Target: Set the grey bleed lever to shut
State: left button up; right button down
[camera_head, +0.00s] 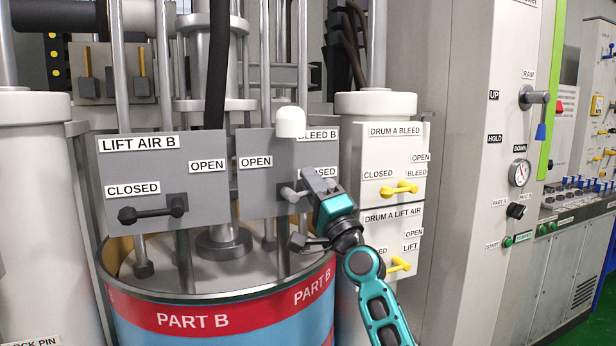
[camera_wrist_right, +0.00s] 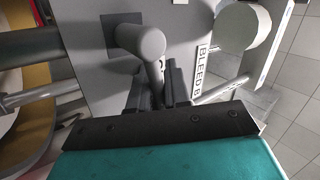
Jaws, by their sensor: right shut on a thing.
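The grey bleed lever (camera_head: 290,193) sits on the grey BLEED B panel (camera_head: 262,150), below its OPEN label (camera_head: 255,162). The panel's second label is partly covered by my gripper; its visible letters end in "SED". My right gripper (camera_head: 308,190) is at the lever's right side, shut on its handle. In the right wrist view the lever (camera_wrist_right: 148,42) runs from a dark square mount down between the dark fingers of my gripper (camera_wrist_right: 157,85). The handle's far end is hidden by the gripper, so its exact angle is hard to tell. My left gripper is out of view.
A white rounded cap (camera_head: 290,122) stands out at the panel's top. The LIFT AIR B panel (camera_head: 140,160) with its dark lever (camera_head: 152,212) is left. Yellow DRUM A levers (camera_head: 398,188) are close on the right. The PART B drum (camera_head: 220,320) is below.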

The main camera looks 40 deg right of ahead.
jog(key=m+h, duration=0.3)
jog(key=m, duration=0.1)
jog(key=shift+s+d+f+p, duration=0.1)
jog(key=shift+d+f+p, duration=0.15)
jog(key=shift+d+p, duration=0.05)
jog(key=shift+f+m, duration=0.1)
jog(key=shift+m, duration=0.2)
jog(key=c, duration=1.2)
grip_release()
jog(key=shift+f, duration=0.1)
jog(key=shift+o, duration=0.2)
